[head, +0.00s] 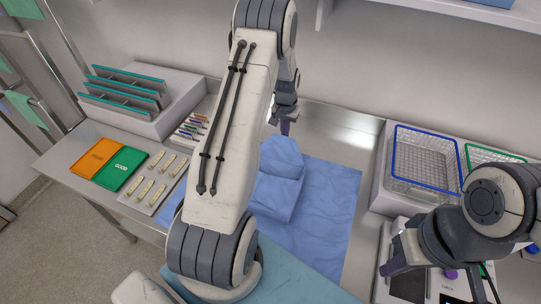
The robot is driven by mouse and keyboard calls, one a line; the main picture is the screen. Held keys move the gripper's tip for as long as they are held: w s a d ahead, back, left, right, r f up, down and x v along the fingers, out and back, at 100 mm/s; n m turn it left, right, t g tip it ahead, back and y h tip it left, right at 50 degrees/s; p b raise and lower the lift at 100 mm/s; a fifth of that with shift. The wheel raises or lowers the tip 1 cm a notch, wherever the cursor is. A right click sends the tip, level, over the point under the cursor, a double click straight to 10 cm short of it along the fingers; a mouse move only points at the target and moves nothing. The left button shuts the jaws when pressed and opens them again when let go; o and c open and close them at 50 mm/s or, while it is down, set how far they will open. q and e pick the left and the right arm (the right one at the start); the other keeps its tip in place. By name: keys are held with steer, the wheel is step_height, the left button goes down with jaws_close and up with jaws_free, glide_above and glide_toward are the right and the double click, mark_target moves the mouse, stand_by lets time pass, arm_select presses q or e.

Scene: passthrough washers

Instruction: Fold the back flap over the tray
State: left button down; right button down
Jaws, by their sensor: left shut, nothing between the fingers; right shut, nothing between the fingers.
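A blue wrap sheet (338,215) lies spread on the steel worktop. A raised, folded part of the blue cloth (281,160) stands near its middle, partly behind my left arm. I cannot see the tray itself; it is either covered by the cloth or hidden by my arm. My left gripper (285,127) is shut and empty, pointing down just behind the raised cloth, near the sheet's back edge. Whether it touches the cloth is unclear. My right gripper (390,267) is shut and empty at the right, over the white device and away from the wrap.
Blue-rimmed (428,160) and green-rimmed (492,160) wire baskets stand at the back right. A white device (408,287) sits below my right gripper. At left are a rack (128,95), orange (97,156) and green (122,169) cards, and a board of small pieces (155,182).

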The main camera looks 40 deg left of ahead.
mark_target(279, 148)
arm_select(q)
steer(key=shift+g+h, duration=0.3)
steer(key=shift+g, duration=0.4)
steer(key=s, duration=0.1)
steer(key=s+d+f, duration=0.1)
steer(key=s, duration=0.1)
steer(key=s+f, duration=0.1)
steer(key=s, duration=0.1)
steer(key=shift+s+d+f, duration=0.15)
steer(key=shift+s+f, duration=0.1)
steer(key=shift+w, duration=0.15)
steer(key=shift+w+r, duration=0.15)
steer(key=shift+w, duration=0.05)
steer(key=shift+w+a+r+p, duration=0.1)
steer(key=shift+w+r+p, duration=0.25)
steer(key=shift+r+p, duration=0.5)
steer(key=shift+w+a+r+p, duration=0.1)
steer(key=shift+w+r+p, duration=0.35)
steer(key=shift+r, duration=0.7)
steer(key=shift+w+a+r+p, duration=0.1)
steer(key=shift+w+r+p, duration=0.15)
steer(key=shift+r+p, duration=0.6)
steer(key=shift+r, duration=0.1)
steer(key=shift+d, duration=0.1)
